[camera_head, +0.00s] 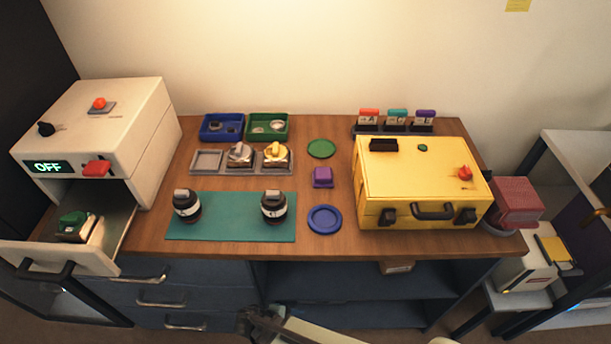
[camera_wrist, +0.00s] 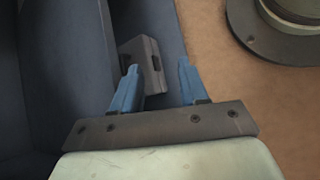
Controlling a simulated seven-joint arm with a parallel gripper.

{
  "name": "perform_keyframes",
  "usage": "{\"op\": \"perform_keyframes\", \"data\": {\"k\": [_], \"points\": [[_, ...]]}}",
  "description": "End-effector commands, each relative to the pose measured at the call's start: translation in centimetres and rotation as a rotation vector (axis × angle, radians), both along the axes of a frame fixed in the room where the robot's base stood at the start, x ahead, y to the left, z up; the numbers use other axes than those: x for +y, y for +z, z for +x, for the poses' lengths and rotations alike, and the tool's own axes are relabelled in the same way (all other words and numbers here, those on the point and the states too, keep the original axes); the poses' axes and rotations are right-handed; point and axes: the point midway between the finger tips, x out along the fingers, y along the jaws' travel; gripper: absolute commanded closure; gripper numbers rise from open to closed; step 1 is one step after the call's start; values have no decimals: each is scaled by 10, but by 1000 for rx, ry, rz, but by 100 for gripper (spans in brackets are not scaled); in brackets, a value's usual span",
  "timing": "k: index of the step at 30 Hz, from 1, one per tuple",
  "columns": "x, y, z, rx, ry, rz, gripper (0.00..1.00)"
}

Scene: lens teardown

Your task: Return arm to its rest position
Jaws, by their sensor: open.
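My gripper (camera_head: 262,322) hangs at the bottom edge of the head view, in front of the blue-grey cabinet and below the table's front edge. Part of my pale arm shows beside it, cut off by the frame. In the wrist view my gripper's two blue fingers (camera_wrist: 158,68) stand apart with nothing held between them. A grey block-like part (camera_wrist: 146,62) shows behind the left finger; I cannot tell whether it is loose or part of the cabinet.
The wooden table (camera_head: 335,188) holds a white oven-like box (camera_head: 140,120) with an open drawer (camera_head: 60,257), a teal mat (camera_head: 230,225) with two dark lens-like items, and a yellow case (camera_head: 400,190). Drawer handles (camera_head: 150,275) stick out from the cabinet left of my gripper.

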Motion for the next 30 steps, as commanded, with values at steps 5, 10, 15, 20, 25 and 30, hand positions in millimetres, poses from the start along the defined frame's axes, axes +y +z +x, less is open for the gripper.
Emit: {"op": "perform_keyframes", "data": {"k": [5,10,15,20,25,30], "points": [[-39,-6,0,44,-160,30,57],[-71,-12,-4,82,-309,60,57],[-100,-17,-11,115,-460,96,57],[-124,-21,-20,143,-601,133,57],[-146,-24,-31,170,-753,174,57],[-165,-26,-44,193,-904,218,57]]}}
